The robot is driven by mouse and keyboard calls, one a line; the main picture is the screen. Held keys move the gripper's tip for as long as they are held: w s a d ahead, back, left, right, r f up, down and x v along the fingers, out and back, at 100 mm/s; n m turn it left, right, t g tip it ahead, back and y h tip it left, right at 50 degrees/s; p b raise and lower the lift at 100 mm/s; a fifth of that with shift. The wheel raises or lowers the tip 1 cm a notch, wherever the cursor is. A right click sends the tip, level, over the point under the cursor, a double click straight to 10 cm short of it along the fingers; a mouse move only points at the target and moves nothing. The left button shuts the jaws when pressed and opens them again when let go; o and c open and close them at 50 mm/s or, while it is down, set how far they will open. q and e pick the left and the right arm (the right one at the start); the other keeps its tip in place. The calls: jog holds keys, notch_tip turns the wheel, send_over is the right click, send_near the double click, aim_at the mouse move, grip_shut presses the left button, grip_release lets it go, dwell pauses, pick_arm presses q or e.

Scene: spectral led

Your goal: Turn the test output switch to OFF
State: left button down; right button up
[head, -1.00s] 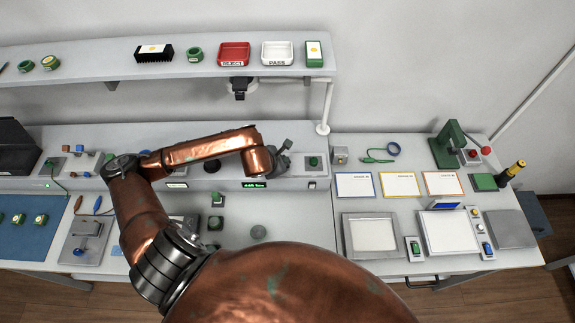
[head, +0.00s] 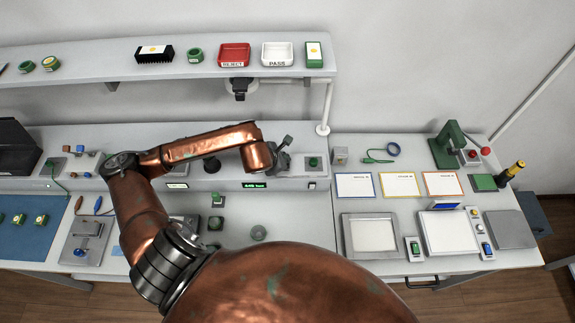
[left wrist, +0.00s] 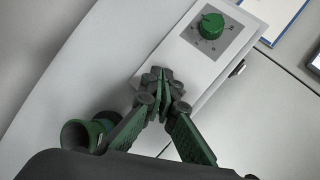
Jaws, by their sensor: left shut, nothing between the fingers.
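A small dark rocker-like switch (head: 312,186) sits on the front face of the long grey bench unit (head: 230,184), at its right end. It also shows edge-on in the left wrist view (left wrist: 237,68). Its label and position are too small to read. A green knob (left wrist: 212,25) on a grey dial plate is on the unit's top, and shows in the head view (head: 313,162). My left gripper (head: 283,150) is shut and empty over the unit, left of the knob. In the left wrist view its fingertips (left wrist: 161,76) meet near the unit's edge. My right gripper is not in view.
A lit green display (head: 255,185) is left of the switch. A shelf (head: 100,68) with red and white trays runs above, and its post (head: 326,108) stands right of the gripper. A green-and-dark round part (left wrist: 84,132) is low in the left wrist view.

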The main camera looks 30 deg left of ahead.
pick_arm(q)
jog(key=shift+w+a+r+p, duration=0.15)
jog(key=shift+r+p, duration=0.2)
jog(key=shift+r, duration=0.85)
jog(key=shift+w+a+r+p, duration=0.15)
jog(key=shift+r+p, duration=0.2)
jog(key=shift+r, duration=0.8)
jog(key=shift+d, duration=0.1)
jog(key=shift+d+f, duration=0.1)
